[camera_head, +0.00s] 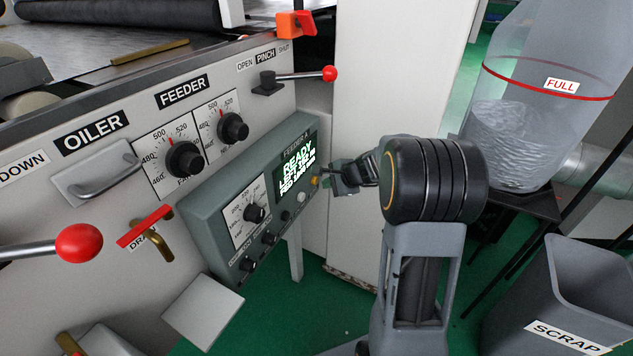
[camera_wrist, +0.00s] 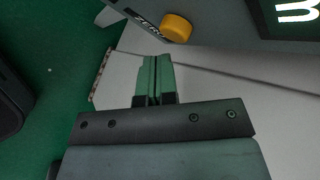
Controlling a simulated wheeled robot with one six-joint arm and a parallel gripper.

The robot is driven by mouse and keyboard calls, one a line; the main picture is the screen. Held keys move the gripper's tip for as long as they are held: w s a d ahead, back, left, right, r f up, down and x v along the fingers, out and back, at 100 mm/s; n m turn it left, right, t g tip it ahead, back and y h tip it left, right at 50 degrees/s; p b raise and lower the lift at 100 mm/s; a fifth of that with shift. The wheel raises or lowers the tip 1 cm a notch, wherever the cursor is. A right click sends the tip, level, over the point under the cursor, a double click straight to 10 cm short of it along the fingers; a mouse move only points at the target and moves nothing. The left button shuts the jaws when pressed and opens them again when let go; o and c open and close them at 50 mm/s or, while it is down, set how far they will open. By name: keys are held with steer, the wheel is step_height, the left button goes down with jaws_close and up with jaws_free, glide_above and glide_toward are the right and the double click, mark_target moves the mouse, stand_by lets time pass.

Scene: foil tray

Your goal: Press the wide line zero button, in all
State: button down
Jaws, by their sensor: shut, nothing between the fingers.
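The control box (camera_head: 205,225) is grey-green with a lit screen (camera_head: 296,168) that reads READY above smaller, hard-to-read lines. A small yellow-orange button (camera_head: 314,181) sits at its right edge below the screen. In the wrist view the yellow round button (camera_wrist: 177,27) is raised, beside a dark label that seems to read ZERO. My gripper (camera_head: 325,178) is shut and empty, close to the right of that button. In the wrist view its green fingertips (camera_wrist: 157,60) are together, below and slightly left of the button, with a visible gap in the picture.
A pale button (camera_head: 301,197) and several dark knobs sit on the same panel. The machine wall holds feeder dials (camera_head: 185,160), a red-knobbed lever (camera_head: 330,74) and a red drain handle (camera_head: 145,226). A clear bag (camera_head: 520,120) and a scrap bin (camera_head: 560,270) stand right.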

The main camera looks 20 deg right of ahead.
steer(key=shift+w+a, duration=0.2)
steer(key=shift+w, duration=0.05)
steer(key=shift+w+a, duration=0.3)
stand_by(0.9)
steer(key=shift+s+d, duration=0.55)
steer(key=shift+s, duration=0.1)
stand_by(0.4)
steer(key=s+d, duration=0.1)
steer(key=s, duration=0.1)
steer(key=s+d+b, duration=0.1)
steer(key=d, duration=0.1)
steer(key=shift+s+d, duration=0.2)
steer(key=shift+s, duration=0.15)
stand_by(0.7)
